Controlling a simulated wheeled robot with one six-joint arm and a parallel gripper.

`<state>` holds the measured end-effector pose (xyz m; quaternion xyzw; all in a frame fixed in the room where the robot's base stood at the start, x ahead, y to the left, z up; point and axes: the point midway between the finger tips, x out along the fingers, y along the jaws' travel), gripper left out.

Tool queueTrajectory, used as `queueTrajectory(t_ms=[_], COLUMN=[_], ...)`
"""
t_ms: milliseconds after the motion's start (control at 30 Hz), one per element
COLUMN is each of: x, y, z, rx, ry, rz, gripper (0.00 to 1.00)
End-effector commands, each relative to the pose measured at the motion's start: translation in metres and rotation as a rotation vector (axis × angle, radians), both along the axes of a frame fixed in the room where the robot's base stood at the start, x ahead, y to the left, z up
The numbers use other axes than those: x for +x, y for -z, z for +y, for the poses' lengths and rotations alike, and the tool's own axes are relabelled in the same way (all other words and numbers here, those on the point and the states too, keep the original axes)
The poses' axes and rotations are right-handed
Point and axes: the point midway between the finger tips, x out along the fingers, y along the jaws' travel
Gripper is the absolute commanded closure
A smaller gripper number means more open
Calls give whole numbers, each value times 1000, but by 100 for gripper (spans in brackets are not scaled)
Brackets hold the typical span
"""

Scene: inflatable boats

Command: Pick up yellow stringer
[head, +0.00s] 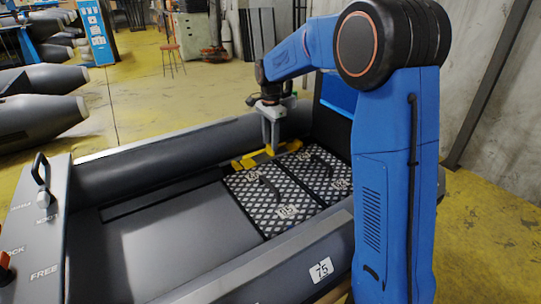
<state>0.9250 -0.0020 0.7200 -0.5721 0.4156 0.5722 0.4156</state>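A yellow stringer (250,161) lies inside the dark grey inflatable boat (150,158), along its far tube at the edge of the patterned floor panels. A yellow piece also shows just right of my gripper; I cannot tell whether it is the same part. My gripper (271,147) points down from my blue arm, with its grey fingertips right at the yellow stringer. The fingers hide part of it. I cannot tell whether they touch it or are closed on it.
Two dark panels with a white diamond pattern, handles and number tags (287,211) cover the boat floor near my gripper. The grey floor to the left is bare. A grey console (38,235) with levers stands at the left. The boat's tubes rise around the floor.

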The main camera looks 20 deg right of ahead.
Motion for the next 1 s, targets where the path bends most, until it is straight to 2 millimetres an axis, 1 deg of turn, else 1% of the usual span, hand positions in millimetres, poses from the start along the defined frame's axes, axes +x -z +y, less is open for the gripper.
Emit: queueTrajectory(t_ms=[100,333,367,400,500,800,867,1000], x=[0,0,0,0,0,0,1,1], y=[7,8,8,8,8,5,1,-19], z=[0,0,0,0,0,0,0,0], rx=[0,0,0,0,0,0,0,0], ry=[0,0,0,0,0,0,0,0], rz=[1,0,0,0,0,-1,-3,-4], gripper=[62,62,70,79,100,100,100,100])
